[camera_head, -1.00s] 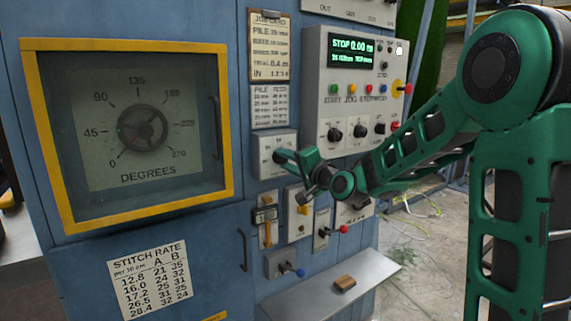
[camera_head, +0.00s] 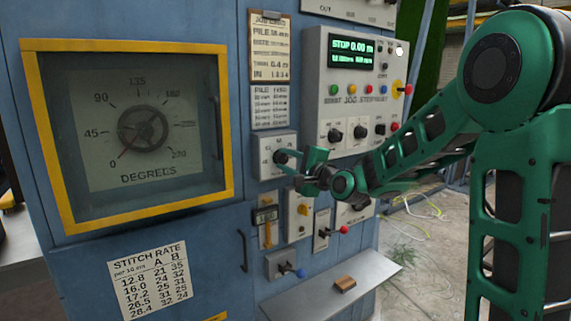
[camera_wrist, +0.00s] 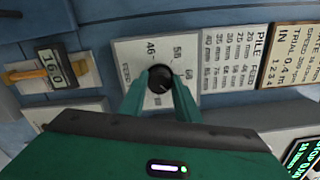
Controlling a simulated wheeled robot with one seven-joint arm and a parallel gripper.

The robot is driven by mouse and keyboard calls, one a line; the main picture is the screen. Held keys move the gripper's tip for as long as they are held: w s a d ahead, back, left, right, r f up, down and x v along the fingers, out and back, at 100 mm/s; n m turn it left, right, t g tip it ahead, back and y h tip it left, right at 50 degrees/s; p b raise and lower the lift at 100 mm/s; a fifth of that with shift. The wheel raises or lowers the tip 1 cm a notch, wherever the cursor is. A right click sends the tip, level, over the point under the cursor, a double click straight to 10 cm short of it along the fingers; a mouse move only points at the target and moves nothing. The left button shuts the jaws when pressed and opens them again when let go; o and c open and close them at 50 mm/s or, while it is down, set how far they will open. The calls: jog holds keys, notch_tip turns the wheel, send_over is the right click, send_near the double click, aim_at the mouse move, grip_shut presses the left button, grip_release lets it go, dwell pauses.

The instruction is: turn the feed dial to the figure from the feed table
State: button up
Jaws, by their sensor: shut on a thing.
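The feed dial is a black knob (camera_wrist: 160,82) on a pale plate (camera_head: 268,146), with figures around it including 46 and 58, in the wrist view. My gripper (camera_head: 284,158) is at the knob. In the wrist view its two green fingers (camera_wrist: 160,88) are closed on either side of the knob. The fingers partly hide the knob and the lower part of its scale, and I cannot read its setting. The feed table (camera_head: 269,106) is a card headed PILE and FEED above the dial plate. It also shows in the wrist view (camera_wrist: 231,62), with several rows in mm.
A job card (camera_head: 269,45) hangs above the feed table. A control panel (camera_head: 354,90) with several knobs and buttons is to the right. Levers and a counter (camera_head: 265,215) sit below. A glazed degrees gauge (camera_head: 142,128) is at left. A metal shelf (camera_head: 310,306) juts out below.

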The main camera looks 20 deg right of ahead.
jog(key=shift+d+f, duration=0.3)
jog(key=shift+f, duration=0.1)
jog(key=o, duration=1)
jog(key=shift+o, duration=0.2)
jog(key=shift+a+r, duration=0.1)
jog(key=shift+r, duration=0.05)
jog(key=v, duration=1)
jog(key=shift+s, duration=0.3)
